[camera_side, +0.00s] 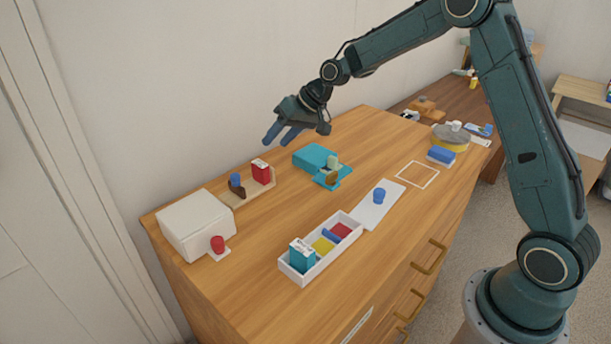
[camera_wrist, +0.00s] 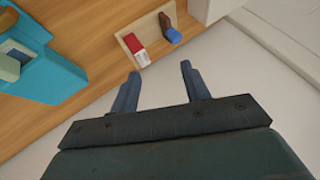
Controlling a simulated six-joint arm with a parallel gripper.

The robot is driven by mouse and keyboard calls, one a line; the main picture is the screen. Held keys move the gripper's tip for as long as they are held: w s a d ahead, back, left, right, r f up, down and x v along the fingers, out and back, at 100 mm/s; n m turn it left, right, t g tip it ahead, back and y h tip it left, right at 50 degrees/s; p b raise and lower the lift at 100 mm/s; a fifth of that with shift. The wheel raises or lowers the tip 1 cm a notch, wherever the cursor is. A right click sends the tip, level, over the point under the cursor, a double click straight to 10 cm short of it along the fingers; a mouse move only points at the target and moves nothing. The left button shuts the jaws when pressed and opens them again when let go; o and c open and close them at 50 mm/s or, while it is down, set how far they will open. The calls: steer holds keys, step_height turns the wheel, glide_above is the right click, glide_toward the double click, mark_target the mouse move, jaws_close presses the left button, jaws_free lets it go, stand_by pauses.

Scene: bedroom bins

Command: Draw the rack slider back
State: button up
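A low light-wood rack (camera_side: 262,190) lies on the dresser top near the wall. On it are a red box with a white face (camera_side: 261,172), a blue piece (camera_side: 235,180) and a dark brown piece (camera_side: 238,191). I cannot tell for sure which part is the slider. The wrist view shows the rack (camera_wrist: 152,23) beyond my fingers, with the red box (camera_wrist: 134,46), brown piece (camera_wrist: 165,21) and blue piece (camera_wrist: 173,36). My gripper (camera_side: 278,136) is open and empty, in the air above and behind the rack. Its fingers (camera_wrist: 160,72) are apart in the wrist view.
A white box (camera_side: 195,222) with a red knob (camera_side: 217,244) stands left of the rack. A teal box (camera_side: 314,157) with an extended tray stands right. In front are a white divided tray (camera_side: 341,215) and a white strip with a blue knob (camera_side: 379,195). The wall is close behind.

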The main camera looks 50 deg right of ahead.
mark_target(238, 174)
steer(key=shift+s+f+n+t+y, duration=0.15)
steer(key=shift+f+n+t+y, duration=0.6)
steer(key=shift+n, duration=0.95)
steer(key=shift+s+f+n+t+y, duration=0.15)
steer(key=shift+f+n+t+y, duration=0.3)
steer(key=shift+f+n+y, duration=0.9)
steer(key=shift+s+f+n+t+y, duration=0.15)
steer(key=shift+f+n+t+y, duration=0.4)
steer(key=shift+n, duration=1.5)
steer(key=shift+a+f, duration=0.15)
steer(key=x, duration=1.3)
steer(key=shift+w+f, duration=0.25)
steer(key=shift+w, duration=0.05)
